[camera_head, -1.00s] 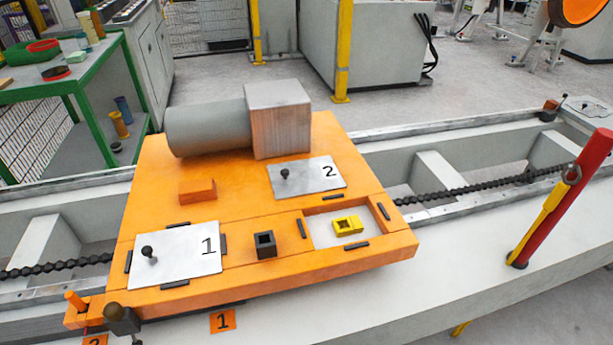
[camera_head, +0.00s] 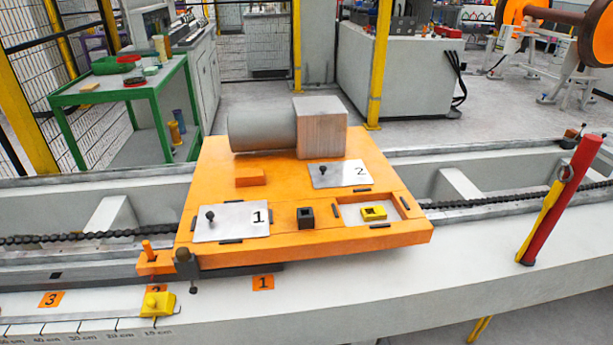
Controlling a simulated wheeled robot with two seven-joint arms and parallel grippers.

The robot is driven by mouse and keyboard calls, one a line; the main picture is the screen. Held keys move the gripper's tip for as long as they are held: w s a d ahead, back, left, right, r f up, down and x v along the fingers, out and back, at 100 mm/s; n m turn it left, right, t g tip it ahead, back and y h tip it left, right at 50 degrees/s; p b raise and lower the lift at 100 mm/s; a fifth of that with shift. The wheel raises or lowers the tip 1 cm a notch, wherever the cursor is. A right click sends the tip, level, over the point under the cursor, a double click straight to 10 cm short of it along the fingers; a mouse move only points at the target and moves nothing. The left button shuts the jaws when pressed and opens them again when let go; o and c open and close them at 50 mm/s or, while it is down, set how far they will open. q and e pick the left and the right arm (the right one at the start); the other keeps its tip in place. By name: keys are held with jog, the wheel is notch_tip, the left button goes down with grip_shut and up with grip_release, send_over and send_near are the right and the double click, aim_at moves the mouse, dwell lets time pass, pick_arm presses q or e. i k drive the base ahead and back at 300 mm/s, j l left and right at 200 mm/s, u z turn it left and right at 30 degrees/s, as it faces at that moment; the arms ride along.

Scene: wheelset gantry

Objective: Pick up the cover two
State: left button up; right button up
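Cover two is a flat light-grey plate (camera_head: 345,177) marked "2" with a small black knob near its left side. It lies on the orange platform (camera_head: 300,243), just in front of the grey block of the motor-like unit (camera_head: 262,130). A similar plate marked "1" (camera_head: 243,226) lies at the front left of the platform. To the right of it is a recessed opening (camera_head: 390,212) with a yellow block (camera_head: 373,213) inside. Neither of my grippers shows in the head view.
A black square socket (camera_head: 305,217) and an orange block (camera_head: 250,178) stand on the platform. A red and yellow post (camera_head: 562,200) rises at the right. A chain (camera_head: 95,237) runs along the trough. A green table (camera_head: 120,90) stands at the back left.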

aim_at(347, 174)
jog(key=i+l+u, duration=0.1)
jog(key=l+u, duration=0.2)
jog(key=u, duration=0.15)
jog(key=l+u, duration=0.7)
jog(key=u, duration=0.15)
jog(key=l, duration=0.5)
